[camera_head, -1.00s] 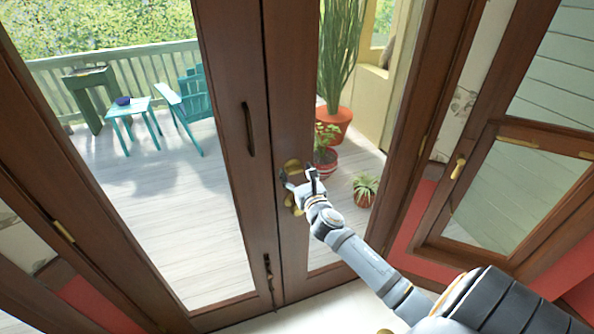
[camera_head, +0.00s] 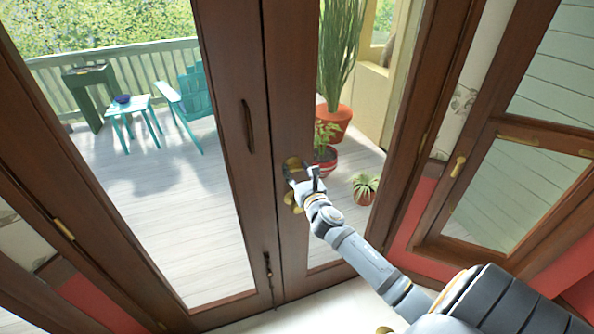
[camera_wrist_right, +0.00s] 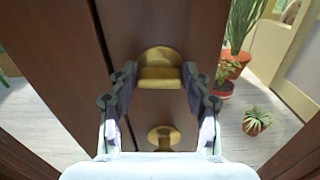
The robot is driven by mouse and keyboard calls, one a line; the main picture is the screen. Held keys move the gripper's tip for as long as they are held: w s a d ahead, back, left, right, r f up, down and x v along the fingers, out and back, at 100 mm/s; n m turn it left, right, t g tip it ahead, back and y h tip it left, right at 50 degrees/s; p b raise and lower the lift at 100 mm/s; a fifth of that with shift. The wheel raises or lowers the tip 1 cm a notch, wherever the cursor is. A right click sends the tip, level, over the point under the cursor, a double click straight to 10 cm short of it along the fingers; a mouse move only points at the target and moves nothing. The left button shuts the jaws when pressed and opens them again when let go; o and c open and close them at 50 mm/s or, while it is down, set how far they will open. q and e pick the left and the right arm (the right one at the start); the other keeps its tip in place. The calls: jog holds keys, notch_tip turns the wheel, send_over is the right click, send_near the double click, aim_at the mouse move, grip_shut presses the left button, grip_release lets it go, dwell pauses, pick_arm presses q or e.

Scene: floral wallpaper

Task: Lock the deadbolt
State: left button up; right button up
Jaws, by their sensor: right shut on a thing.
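The brass deadbolt (camera_head: 291,162) is on the dark wooden door stile. Part of the turn piece is hidden in the head view by the gripper. A lower brass knob (camera_wrist_right: 163,136) is below it, between the finger bases. My left gripper is not in view.
The glass double doors are closed, with a dark handle (camera_head: 247,125) on the left leaf and a floor bolt (camera_head: 268,265) low down. Potted plants (camera_head: 366,187) and a teal chair (camera_head: 188,104) are outside. A wooden window frame (camera_head: 489,195) stands at the right.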

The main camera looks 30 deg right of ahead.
jog(key=m, duration=0.4)
jog(key=shift+d, duration=0.1)
jog(key=m+b, duration=0.1)
jog(key=m, duration=0.3)
jog(key=shift+f+m+b, duration=0.1)
jog(key=shift+m+b, duration=0.2)
jog(key=m+b, duration=0.1)
jog(key=m, duration=0.3)
jog(key=shift+d+m, duration=0.1)
jog(key=shift+m, duration=0.2)
jog(key=shift+m+b, duration=0.75)
jog(key=shift+m, duration=1.15)
jog(key=o, duration=1.2)
jog(key=shift+s+d, duration=0.1)
jog(key=shift+d, duration=0.05)
jog(key=shift+c, duration=0.2)
jog(key=shift+f, duration=0.1)
